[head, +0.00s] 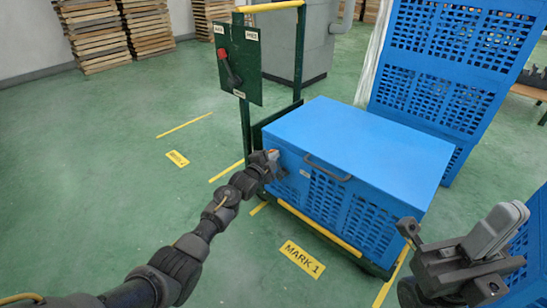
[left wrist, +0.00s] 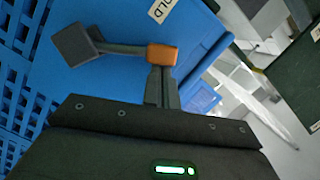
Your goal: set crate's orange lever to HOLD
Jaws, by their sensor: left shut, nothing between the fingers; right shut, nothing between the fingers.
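The blue crate (head: 370,140) sits on a green cart. In the left wrist view its wall (left wrist: 100,20) fills the upper left. The lever's orange end (left wrist: 162,54) is there, joined by a grey bar to a dark square block (left wrist: 73,45). My left gripper (head: 270,157) is at the crate's near left corner in the head view. In the left wrist view its shut fingers (left wrist: 161,80) reach the orange end's lower edge; I cannot tell whether they touch. My right gripper (head: 410,230) is shut and empty at the lower right.
The cart has a green panel (head: 239,62) with a red-knobbed lever (head: 222,54) and a yellow top bar (head: 272,6). A tall blue perforated panel (head: 440,60) stands behind the crate. A floor plate (head: 302,260) reads MARK 1.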

